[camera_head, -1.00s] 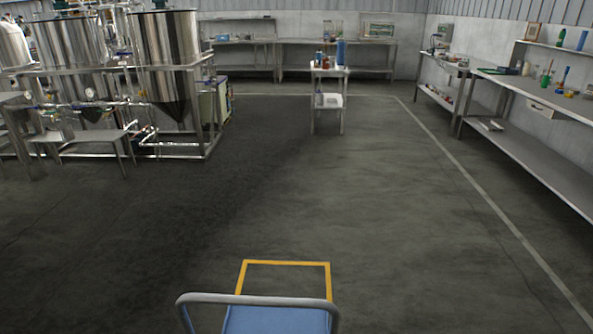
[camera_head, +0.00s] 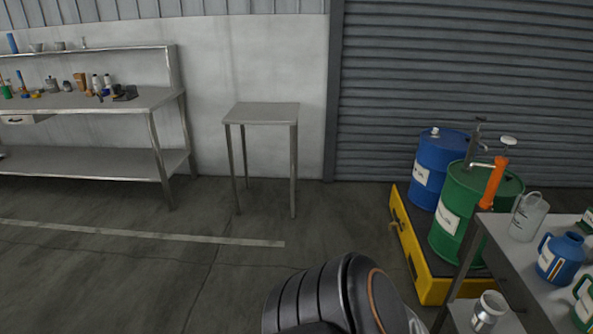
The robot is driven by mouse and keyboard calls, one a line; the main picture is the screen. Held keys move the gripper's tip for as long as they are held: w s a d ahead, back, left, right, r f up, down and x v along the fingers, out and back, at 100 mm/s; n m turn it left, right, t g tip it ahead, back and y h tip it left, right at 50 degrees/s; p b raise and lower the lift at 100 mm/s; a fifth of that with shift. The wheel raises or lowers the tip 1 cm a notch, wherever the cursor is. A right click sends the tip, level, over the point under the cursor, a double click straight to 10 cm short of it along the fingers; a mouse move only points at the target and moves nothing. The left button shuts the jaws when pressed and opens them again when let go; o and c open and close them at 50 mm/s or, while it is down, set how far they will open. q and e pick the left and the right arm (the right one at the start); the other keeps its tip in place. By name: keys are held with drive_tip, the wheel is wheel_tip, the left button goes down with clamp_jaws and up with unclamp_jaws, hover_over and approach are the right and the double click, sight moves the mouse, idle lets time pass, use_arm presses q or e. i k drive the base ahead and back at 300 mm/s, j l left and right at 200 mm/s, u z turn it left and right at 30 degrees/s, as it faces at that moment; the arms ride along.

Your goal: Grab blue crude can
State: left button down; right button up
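A dark rounded link of my own arm shows at the bottom centre. Neither of my grippers is in view, and nothing is touching the blue can.
A blue drum (camera_head: 438,165) and a green drum (camera_head: 467,210) with pumps stand on a yellow pallet (camera_head: 411,245) beside the table. A metal container (camera_head: 488,309) sits on the lower shelf. A bare small table (camera_head: 262,113) stands against the wall. The floor at left centre is clear.

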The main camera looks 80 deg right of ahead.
sight(562, 257)
drive_tip(key=z, duration=4.25)
